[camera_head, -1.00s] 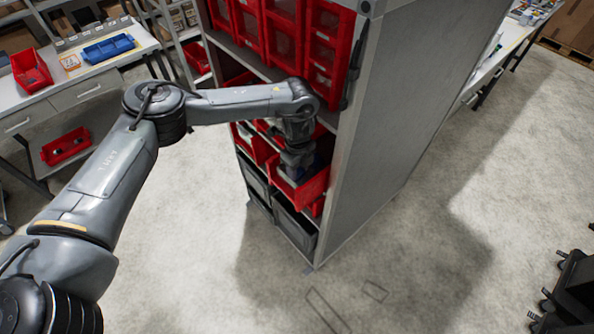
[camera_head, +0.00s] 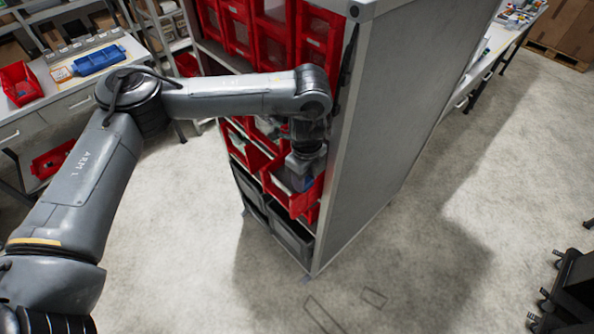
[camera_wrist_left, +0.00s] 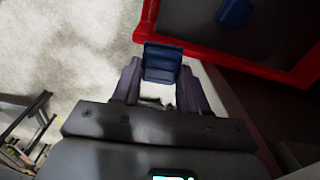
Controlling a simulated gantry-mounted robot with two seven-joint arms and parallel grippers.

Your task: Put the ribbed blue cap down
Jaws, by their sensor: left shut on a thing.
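The ribbed blue cap (camera_wrist_left: 162,62) is between the fingers of my left gripper (camera_wrist_left: 160,85) in the left wrist view. The gripper is shut on it. The cap overlaps the near corner of a red bin's rim (camera_wrist_left: 190,49) in that view; I cannot tell whether they touch. In the head view my left gripper (camera_head: 302,168) points down at the open red bin (camera_head: 297,204) near the right end of the shelf. A second blue piece (camera_wrist_left: 235,12) lies inside the bin. The cap is not clear in the head view. My right gripper is not in view.
The shelf's grey side panel (camera_head: 395,130) stands close to the right of the gripper. More red bins (camera_head: 272,35) hang above and dark bins (camera_head: 291,236) sit below. Bare floor is in front. A workbench (camera_head: 80,87) with a blue tray stands at the left.

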